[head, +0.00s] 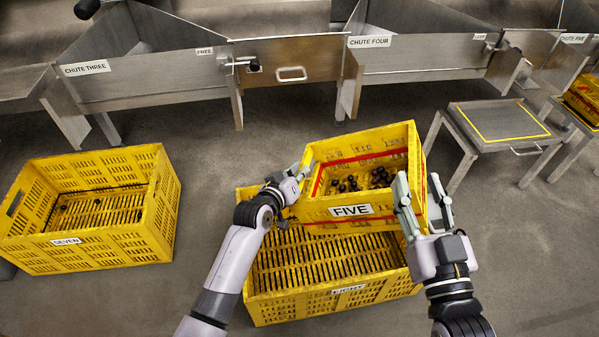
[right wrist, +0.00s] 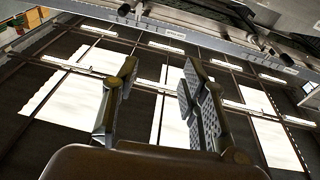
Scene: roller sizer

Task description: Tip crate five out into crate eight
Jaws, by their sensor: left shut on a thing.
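Yellow crate five (head: 350,211) is in the head view, with a red stripe around its inside. Several small dark round pieces (head: 362,180) lie in it. It is over the back part of yellow crate eight (head: 300,304) and hides that part. The visible slotted floor of crate eight looks bare. My left gripper (head: 300,176) is shut on the left side of crate five. My right gripper (head: 422,196) is open at the right front corner of crate five, its fingers pointing up. In the right wrist view its fingers (right wrist: 158,100) are apart with nothing between them.
Yellow crate seven (head: 105,243) stands on the floor at left with a few dark pieces inside. Metal chutes three (head: 150,80) and four (head: 420,58) line the back. A low metal stand (head: 500,125) with a yellow outline is at right. Floor at front right is clear.

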